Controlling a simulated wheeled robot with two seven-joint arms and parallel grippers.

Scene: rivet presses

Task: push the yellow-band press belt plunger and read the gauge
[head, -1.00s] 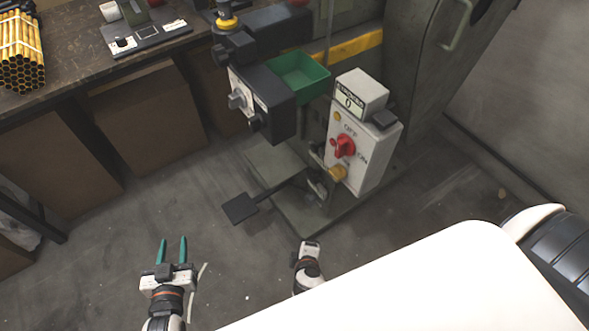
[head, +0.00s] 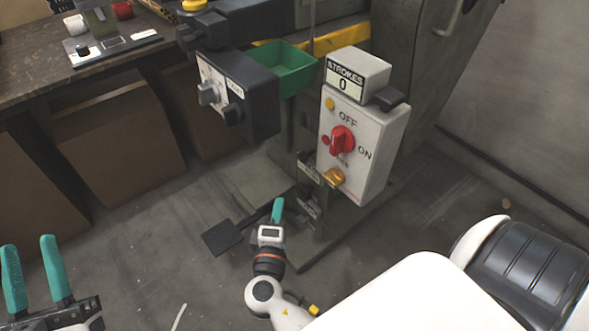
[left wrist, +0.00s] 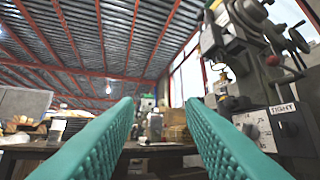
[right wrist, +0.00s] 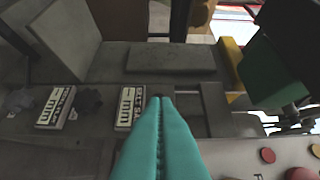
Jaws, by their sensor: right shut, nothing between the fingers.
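The press with a yellow band (head: 356,27) stands at the centre right in the head view. Its white control box (head: 362,140) has a red switch and a counter reading 0. I cannot tell which part is the plunger, or read the scales. My right gripper (head: 278,203) is shut and empty below the control box, near the scales. My left gripper (head: 27,242) is open and empty at lower left.
A dark control head (head: 235,95) with grey knobs and a green bin (head: 290,68) hang left of the box. A black pedal (head: 222,237) juts out over the floor. A workbench (head: 120,65) with brown panels stands at left.

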